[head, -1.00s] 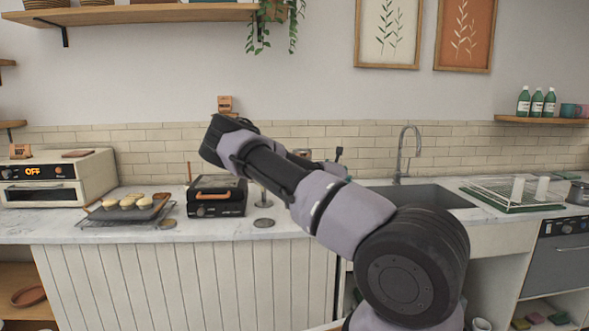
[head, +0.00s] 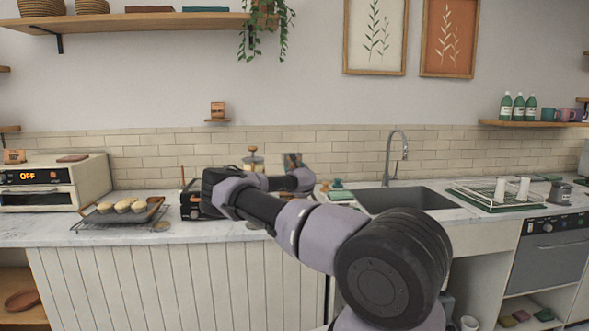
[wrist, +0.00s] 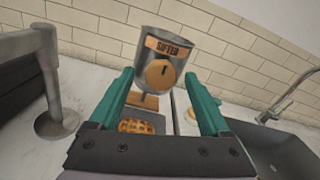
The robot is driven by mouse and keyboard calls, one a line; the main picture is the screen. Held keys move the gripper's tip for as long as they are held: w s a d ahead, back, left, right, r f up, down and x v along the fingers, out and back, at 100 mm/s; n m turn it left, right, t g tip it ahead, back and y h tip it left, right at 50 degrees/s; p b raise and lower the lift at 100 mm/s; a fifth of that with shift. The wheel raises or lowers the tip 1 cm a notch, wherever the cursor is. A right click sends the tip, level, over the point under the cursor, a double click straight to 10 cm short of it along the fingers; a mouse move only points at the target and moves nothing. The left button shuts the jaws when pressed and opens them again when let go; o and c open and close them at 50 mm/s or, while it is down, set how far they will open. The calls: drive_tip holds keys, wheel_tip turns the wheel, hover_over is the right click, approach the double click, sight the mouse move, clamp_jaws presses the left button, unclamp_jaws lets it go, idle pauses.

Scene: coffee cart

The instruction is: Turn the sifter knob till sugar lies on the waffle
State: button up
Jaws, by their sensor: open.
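The sifter (wrist: 172,38) is a grey metal cup with an orange label in the wrist view, standing above the counter. Its round tan knob (wrist: 159,74) faces me and has a dark mark near its upper edge. My gripper (wrist: 158,77) is open, its teal fingers to the left and right of the knob in the picture. I cannot tell how far the tips are from it. The waffle (wrist: 140,126) lies on a dark tray below the sifter, golden brown, with no clear white sugar on it. In the head view my arm hides most of this area.
A grey metal post with a round base (wrist: 57,122) stands left of my gripper. The sink (head: 420,198) and tap (head: 393,150) are to the right. A rack of pastries (head: 122,210) and an oven (head: 55,183) are at the left.

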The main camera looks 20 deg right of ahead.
drive_tip(key=shift+w+d, duration=0.25)
drive_tip(key=shift+w, duration=0.45)
clamp_jaws()
drive_tip(key=shift+m, duration=0.5)
